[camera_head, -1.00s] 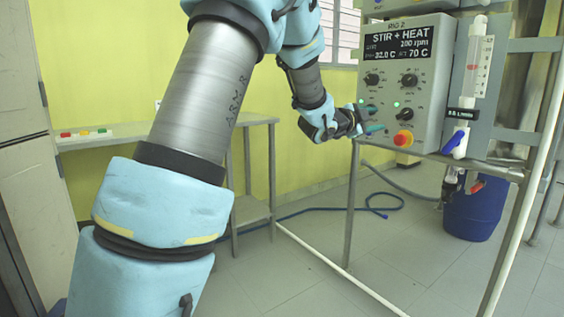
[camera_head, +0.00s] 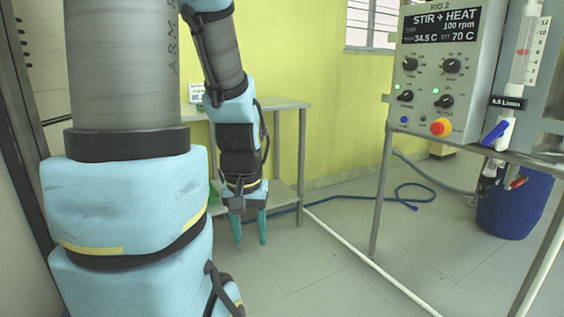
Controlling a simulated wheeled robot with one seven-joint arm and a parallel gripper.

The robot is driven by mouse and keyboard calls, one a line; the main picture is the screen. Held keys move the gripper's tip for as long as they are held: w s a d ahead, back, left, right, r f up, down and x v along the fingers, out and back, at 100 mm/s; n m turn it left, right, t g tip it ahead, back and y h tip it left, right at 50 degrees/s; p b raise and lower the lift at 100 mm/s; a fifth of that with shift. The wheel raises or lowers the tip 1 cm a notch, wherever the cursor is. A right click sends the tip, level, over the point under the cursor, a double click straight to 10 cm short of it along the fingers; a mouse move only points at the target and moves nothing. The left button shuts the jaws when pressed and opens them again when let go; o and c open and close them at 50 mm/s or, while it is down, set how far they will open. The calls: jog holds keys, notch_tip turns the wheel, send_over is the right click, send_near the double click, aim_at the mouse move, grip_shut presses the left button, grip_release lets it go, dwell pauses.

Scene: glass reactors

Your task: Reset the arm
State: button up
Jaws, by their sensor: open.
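My gripper (camera_head: 250,238) hangs at the end of my folded arm, left of the picture's middle, with its two green fingers pointing down. The fingers are apart, and nothing shows between them. The gripper is in front of the side table and well to the left of the control box (camera_head: 440,85), touching nothing that I can see. The control box reads STIR + HEAT, 100 rpm, 34.5 C and 70 C, and two green lights are lit.
A metal side table (camera_head: 290,104) with a lower shelf stands behind my arm. The control box stands on a metal frame (camera_head: 380,205) at right, near a flow tube (camera_head: 520,55) and a blue drum (camera_head: 512,205). A blue hose (camera_head: 340,198) lies on the floor. Open floor (camera_head: 305,270) lies between.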

notch_tip(320, 180, up, 27)
jog(key=p, duration=2.6)
jog(key=shift+f+p, duration=0.15)
jog(key=shift+p, duration=0.15)
